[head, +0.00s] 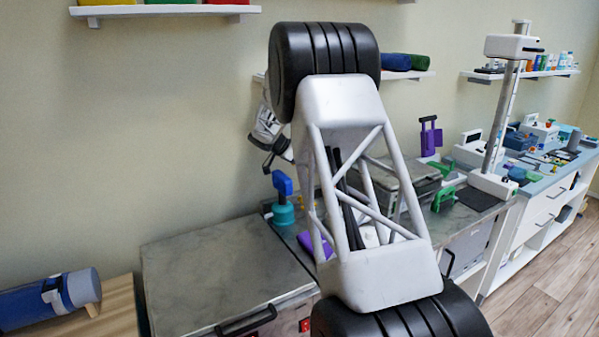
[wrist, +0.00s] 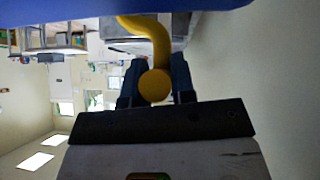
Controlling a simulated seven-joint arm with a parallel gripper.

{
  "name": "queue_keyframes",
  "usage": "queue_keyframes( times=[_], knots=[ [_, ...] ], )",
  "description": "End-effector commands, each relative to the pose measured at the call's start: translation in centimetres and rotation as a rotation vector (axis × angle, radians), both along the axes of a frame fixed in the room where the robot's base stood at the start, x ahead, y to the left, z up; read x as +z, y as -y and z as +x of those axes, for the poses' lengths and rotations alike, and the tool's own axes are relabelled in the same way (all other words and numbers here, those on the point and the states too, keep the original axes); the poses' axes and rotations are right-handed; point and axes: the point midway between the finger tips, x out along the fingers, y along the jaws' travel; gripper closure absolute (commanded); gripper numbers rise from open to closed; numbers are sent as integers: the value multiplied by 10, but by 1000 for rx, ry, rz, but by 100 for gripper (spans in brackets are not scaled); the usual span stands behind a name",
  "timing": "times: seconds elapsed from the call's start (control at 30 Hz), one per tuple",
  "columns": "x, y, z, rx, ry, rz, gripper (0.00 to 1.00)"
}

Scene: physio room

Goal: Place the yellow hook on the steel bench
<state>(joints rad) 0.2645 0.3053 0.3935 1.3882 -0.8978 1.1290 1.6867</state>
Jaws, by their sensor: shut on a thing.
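The yellow hook (wrist: 155,82) shows in the wrist view, with a round end towards the camera and a curved part running up and left. My gripper (wrist: 156,72) is shut on it, with one dark finger on either side. In the head view the hook cannot be made out, and my own arm covers the middle of the picture. The steel bench (head: 205,275) shows in the head view as a grey metal top at lower left of centre, and the part of it that shows is bare.
A teal and blue pump-like thing (head: 284,205) stands beyond the bare top's right side. Green clamp-like things (head: 443,198) and a post on a white base (head: 493,183) stand further right. A blue roll (head: 45,300) lies on wood at left. A blue surface (wrist: 220,5) crosses the wrist view's top.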

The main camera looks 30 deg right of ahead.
Motion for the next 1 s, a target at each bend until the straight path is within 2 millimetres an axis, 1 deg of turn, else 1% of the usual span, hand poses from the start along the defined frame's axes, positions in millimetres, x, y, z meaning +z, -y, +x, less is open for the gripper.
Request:
queue_keyframes(
  times=[0.17,0.4,0.5,0.97,1.0],
  knots=[
    [-4,0,0,1,-1,0,100],
    [-27,0,-1,0,-3,0,100],
    [-33,0,0,0,-1,0,100],
    [-38,0,0,0,0,0,100],
    [-38,0,0,0,0,0,75]
  ],
)
